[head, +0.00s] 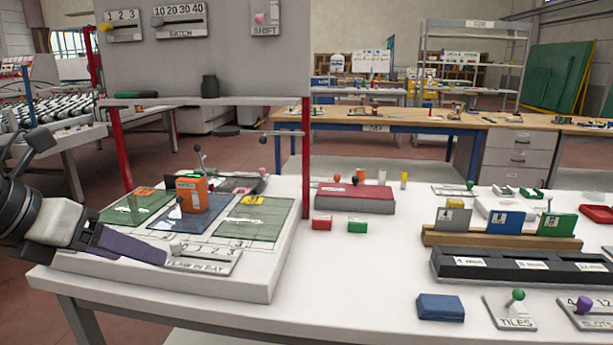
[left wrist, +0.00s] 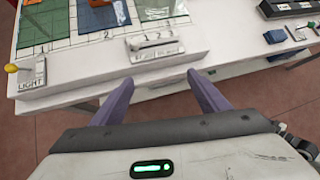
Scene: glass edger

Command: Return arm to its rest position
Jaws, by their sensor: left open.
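My left gripper (head: 135,245) comes in from the left in the head view, at the front left corner of the white machine bed (head: 262,285). In the left wrist view its two purple fingers (left wrist: 160,98) are spread apart with nothing between them. They point at the bed's front edge, just before the slider plate marked 1 2 3 (left wrist: 157,43). That plate also shows in the head view (head: 205,262). I cannot tell whether a finger touches the bed. My right gripper is in neither view.
An orange block (head: 191,194) stands on the bed among green and blue panels. A yellow-knobbed lever marked LIGHT (left wrist: 28,80) is at the bed's left in the wrist view. To the right are a blue block (head: 441,307), a black tray (head: 520,270) and a wooden card rack (head: 500,240).

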